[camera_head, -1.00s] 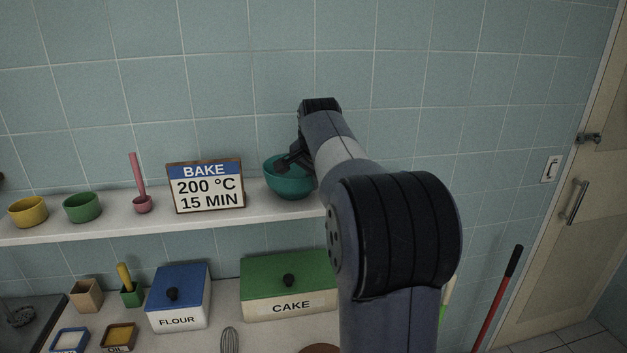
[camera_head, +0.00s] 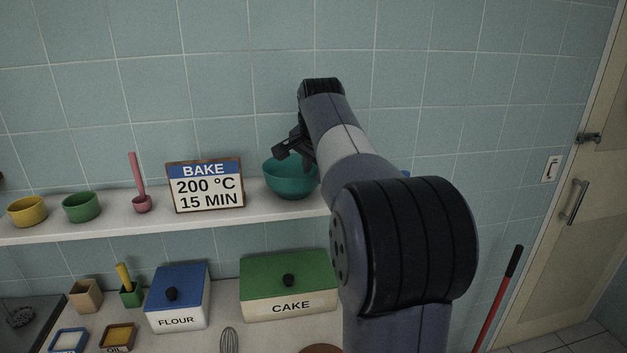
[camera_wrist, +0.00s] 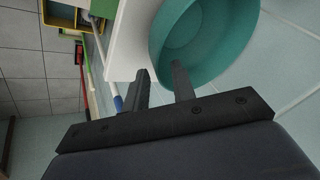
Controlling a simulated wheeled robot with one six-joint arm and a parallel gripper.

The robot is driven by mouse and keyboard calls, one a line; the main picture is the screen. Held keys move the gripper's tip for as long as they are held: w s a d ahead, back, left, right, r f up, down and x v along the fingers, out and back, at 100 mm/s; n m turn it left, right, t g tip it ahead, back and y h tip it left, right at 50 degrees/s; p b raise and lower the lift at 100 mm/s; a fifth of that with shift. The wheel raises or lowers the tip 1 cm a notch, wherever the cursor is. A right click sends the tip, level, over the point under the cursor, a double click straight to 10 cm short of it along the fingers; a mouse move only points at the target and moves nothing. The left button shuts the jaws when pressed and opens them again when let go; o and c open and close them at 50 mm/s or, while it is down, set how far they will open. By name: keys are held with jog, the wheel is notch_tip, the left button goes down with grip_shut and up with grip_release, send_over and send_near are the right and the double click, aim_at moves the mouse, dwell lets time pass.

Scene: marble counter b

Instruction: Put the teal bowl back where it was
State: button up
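The teal bowl (camera_head: 291,182) stands upright on the white wall shelf (camera_head: 120,225), just right of the BAKE sign (camera_head: 205,186). My arm hides the shelf to the right of the bowl.
A pink mortar and pestle (camera_head: 141,200), a green bowl (camera_head: 81,208) and a yellow bowl (camera_head: 28,213) stand left on the shelf. Below are the blue-lidded FLOUR box (camera_head: 178,298) and green-lidded CAKE box (camera_head: 288,287). The tiled wall is close behind.

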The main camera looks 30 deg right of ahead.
jog(key=v, duration=0.8)
dwell(1.3)
